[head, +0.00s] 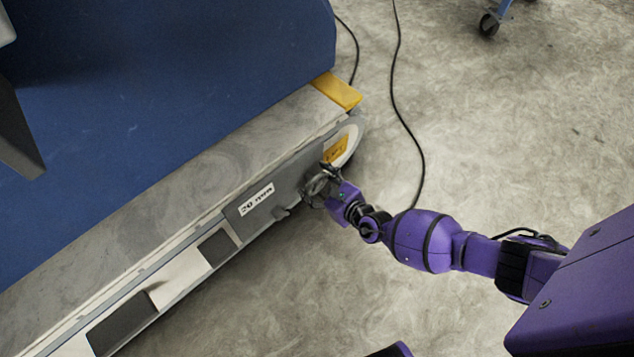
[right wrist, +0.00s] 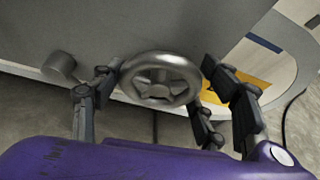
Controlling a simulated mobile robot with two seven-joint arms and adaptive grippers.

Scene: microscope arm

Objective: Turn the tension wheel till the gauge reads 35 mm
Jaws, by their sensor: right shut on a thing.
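The tension wheel (right wrist: 160,62), a grey metal handwheel with spokes, is on the side face of the machine's frame in the right wrist view. My right gripper (right wrist: 162,85) is shut on it, with fingers at the left and right of its rim. In the head view the right gripper (head: 325,188) covers much of the wheel. The gauge (head: 256,199) is a white label left of the wheel; its small, tilted text looks like 20 mm. My left gripper is not in view.
The machine has a grey belt bed (head: 190,180) with a yellow end block (head: 337,90) and a yellow label (head: 336,150). A round grey knob (right wrist: 60,66) sits left of the wheel. A black cable (head: 408,120) lies on the floor. Floor right of the machine is mostly clear.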

